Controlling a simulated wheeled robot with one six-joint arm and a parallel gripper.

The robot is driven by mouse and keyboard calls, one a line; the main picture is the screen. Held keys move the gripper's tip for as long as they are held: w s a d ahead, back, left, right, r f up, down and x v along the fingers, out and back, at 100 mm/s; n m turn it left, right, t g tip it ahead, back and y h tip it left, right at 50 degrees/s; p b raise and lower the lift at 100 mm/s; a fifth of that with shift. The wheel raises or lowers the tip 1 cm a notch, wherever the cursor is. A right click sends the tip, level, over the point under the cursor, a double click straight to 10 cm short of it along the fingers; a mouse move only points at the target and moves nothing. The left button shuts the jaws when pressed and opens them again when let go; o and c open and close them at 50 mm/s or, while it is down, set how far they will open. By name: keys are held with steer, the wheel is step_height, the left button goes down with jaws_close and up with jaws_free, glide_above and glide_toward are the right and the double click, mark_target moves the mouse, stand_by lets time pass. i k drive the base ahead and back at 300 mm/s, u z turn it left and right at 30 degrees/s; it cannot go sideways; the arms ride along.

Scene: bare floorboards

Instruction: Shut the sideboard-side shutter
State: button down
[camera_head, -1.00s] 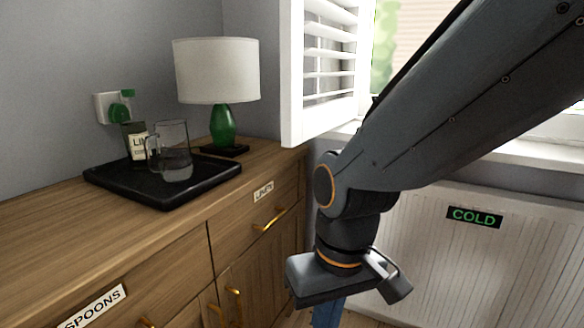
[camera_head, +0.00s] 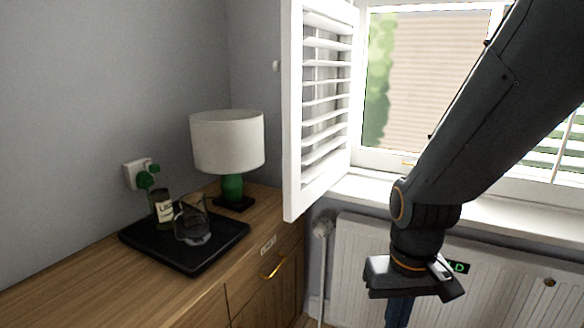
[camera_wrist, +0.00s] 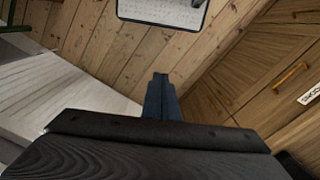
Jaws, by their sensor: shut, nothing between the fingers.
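The white louvred shutter (camera_head: 322,100) on the sideboard side stands open in the head view, swung out from the left of the window. Its free edge reaches toward me, just right of the lamp. My gripper (camera_head: 398,312) hangs low in front of the radiator, right of and below the shutter, and does not touch it. In the wrist view my gripper (camera_wrist: 160,84) points down toward the floorboards, its fingers together and empty. The shutter is not in the wrist view.
The wooden sideboard (camera_head: 75,290) is at left, bearing a black tray (camera_head: 185,262) with a bottle and glass jug, and a green lamp (camera_head: 228,145). The radiator (camera_head: 510,305) stands under the sill (camera_head: 480,210). A second shutter (camera_head: 571,150) shows partly at right. Floorboards (camera_wrist: 130,50) lie below.

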mark_target(301, 191)
steer(key=z, duration=0.9)
steer(key=k, duration=1.25)
steer(key=u, duration=0.8)
steer(key=i, duration=1.4)
steer(key=z, duration=0.15)
